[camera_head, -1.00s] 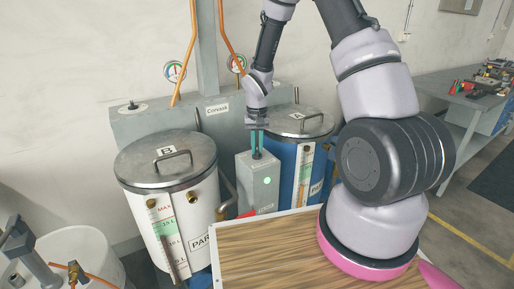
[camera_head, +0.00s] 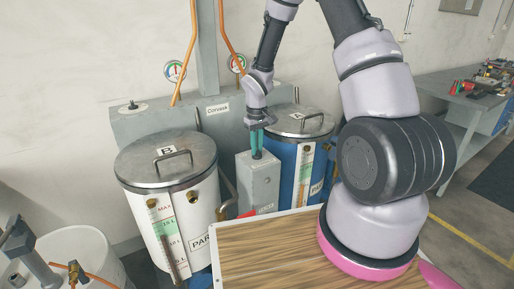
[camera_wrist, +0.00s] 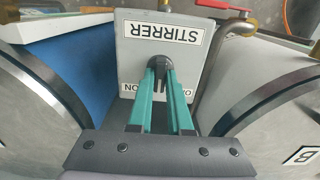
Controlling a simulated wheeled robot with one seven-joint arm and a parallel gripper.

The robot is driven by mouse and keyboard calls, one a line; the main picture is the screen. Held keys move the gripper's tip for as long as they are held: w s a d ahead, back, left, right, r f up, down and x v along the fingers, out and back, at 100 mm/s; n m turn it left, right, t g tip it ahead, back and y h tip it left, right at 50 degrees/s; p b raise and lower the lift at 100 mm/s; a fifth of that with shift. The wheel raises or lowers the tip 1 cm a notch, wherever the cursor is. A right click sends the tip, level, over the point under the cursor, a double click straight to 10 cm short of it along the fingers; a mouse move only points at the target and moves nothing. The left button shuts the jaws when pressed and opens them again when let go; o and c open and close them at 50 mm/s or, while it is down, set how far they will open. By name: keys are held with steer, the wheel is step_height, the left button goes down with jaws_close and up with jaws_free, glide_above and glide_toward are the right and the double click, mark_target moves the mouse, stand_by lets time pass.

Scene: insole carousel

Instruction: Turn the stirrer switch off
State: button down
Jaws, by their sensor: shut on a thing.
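The grey stirrer switch box (camera_head: 262,183) stands between the two tanks. The wrist view shows its face (camera_wrist: 200,60) with a STIRRER label, upside down, and a partly covered ON/OFF label. My gripper (camera_head: 257,150) is above the box, its teal fingers shut on the dark switch lever (camera_wrist: 160,66) at the box's top. The lever is mostly hidden by the fingers.
A white tank with lid B (camera_head: 165,165) stands left of the box, and a blue tank (camera_head: 285,165) right of it. A wooden-topped surface (camera_head: 265,250) lies in front. Pipes and a valve run beside the box. A workbench (camera_head: 440,88) stands at the far right.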

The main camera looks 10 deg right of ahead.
steer(key=n, duration=0.5)
steer(key=shift+n, duration=0.3)
stand_by(0.4)
steer(key=c, duration=0.8)
jaws_free()
steer(key=shift+c, duration=0.2)
steer(key=shift+r, duration=0.1)
step_height(320, 180, up, 11)
steer(key=shift+f, duration=0.2)
steer(key=shift+r, duration=0.1)
